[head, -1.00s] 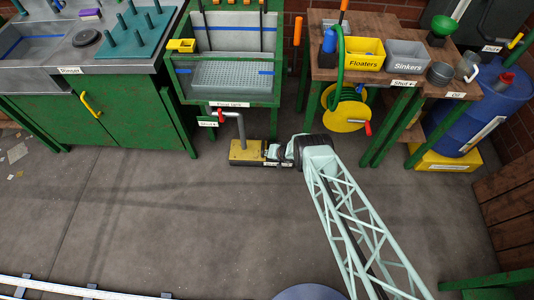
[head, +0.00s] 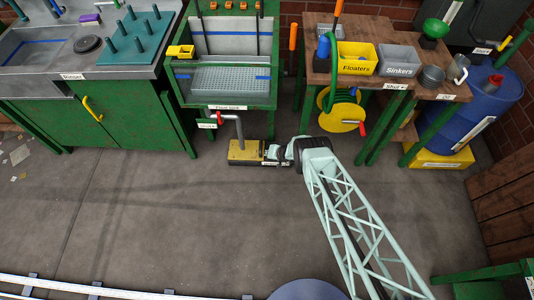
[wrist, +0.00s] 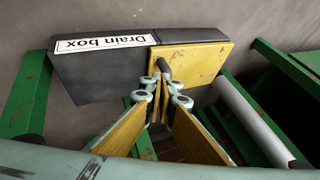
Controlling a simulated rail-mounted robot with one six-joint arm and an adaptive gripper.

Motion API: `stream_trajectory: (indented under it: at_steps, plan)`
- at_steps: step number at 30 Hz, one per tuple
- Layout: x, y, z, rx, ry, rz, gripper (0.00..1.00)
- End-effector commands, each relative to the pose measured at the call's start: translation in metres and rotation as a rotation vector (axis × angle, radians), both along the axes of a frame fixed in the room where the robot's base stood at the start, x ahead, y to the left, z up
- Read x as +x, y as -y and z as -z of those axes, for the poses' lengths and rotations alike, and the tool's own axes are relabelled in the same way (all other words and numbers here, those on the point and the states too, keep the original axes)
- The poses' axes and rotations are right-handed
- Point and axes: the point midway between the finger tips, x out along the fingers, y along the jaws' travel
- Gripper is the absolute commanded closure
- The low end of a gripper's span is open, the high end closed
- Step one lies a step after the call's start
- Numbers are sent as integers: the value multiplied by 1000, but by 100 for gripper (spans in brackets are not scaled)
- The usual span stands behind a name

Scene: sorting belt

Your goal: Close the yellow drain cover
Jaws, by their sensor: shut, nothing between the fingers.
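The drain box (wrist: 100,74) is a low dark box on the floor, with a white "Drain box" label. Its yellow cover (wrist: 207,60) lies over one end of the box in the wrist view, with a dark rod or handle on it. I cannot tell whether it sits fully closed. In the head view the yellow cover (head: 241,149) is below the flow tank. My gripper (wrist: 160,98) is shut and empty, close to the cover's near edge; contact cannot be made out. In the head view my gripper (head: 278,153) is just right of the yellow part.
The green flow tank stand (head: 222,105) and its grey pipe (head: 239,128) stand right behind the box. A hose reel (head: 341,112) and a bench with a "Floaters" bin (head: 357,59) are to the right. The floor (head: 150,230) in front is clear.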

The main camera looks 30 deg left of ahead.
Motion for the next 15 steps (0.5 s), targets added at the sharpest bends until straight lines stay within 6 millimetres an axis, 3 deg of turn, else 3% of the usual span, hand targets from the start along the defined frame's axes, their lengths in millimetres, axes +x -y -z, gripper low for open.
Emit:
stream_trajectory:
  at_steps: [15]
  plan:
    - [-7, 11, -21, 0, -1, 0, 100]
